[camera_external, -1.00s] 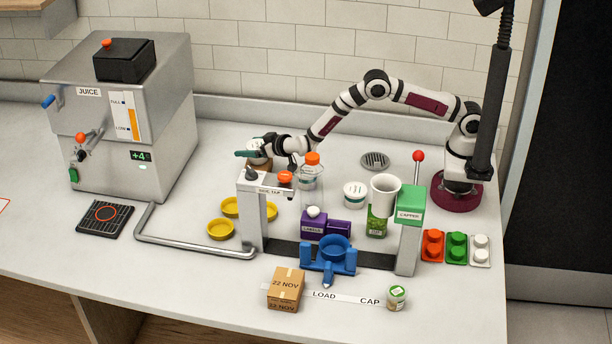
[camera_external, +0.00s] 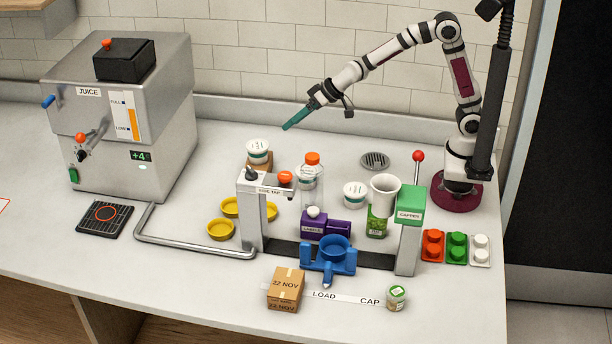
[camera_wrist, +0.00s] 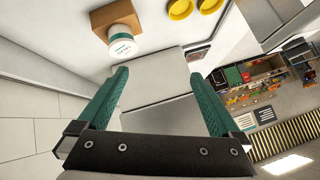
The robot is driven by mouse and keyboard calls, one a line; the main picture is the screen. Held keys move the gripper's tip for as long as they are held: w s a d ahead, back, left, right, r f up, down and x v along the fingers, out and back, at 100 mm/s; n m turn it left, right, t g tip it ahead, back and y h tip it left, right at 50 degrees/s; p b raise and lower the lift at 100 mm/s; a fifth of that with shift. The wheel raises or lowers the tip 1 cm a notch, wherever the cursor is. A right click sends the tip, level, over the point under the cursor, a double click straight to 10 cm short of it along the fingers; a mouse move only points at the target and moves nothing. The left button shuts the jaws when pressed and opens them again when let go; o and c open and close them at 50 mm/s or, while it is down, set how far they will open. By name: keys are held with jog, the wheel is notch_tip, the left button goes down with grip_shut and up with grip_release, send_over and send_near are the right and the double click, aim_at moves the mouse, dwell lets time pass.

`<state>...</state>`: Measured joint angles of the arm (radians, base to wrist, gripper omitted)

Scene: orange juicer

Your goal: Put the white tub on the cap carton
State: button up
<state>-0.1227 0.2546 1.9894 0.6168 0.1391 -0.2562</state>
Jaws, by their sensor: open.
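A white tub (camera_external: 258,147) with a dark band stands upright on a brown carton (camera_external: 264,165) behind the filling station. The wrist view also shows the white tub (camera_wrist: 122,48) resting on the brown carton (camera_wrist: 112,14). My gripper (camera_external: 288,126) has teal fingers and is raised above and to the right of the tub, apart from it. In the wrist view my gripper (camera_wrist: 158,80) is open, with nothing between its fingers. Two similar white tubs stand on the counter: one (camera_external: 306,184) partly hidden behind a clear bottle, the other (camera_external: 355,190) farther right.
The clear orange-capped bottle (camera_external: 312,160) stands right of the carton. The juicer (camera_external: 120,120) is at left.

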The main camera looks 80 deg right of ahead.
jog(key=s+d+f+m+g, duration=0.1)
jog(key=s+g, duration=0.3)
jog(key=s, duration=1.4)
jog(key=s+d+m+g, duration=0.1)
jog(key=s+d+g, duration=0.2)
jog(key=s, duration=1.6)
jog(key=shift+d+f+g, duration=0.2)
jog(key=shift+f+g, duration=0.2)
jog(key=shift+g, duration=0.7)
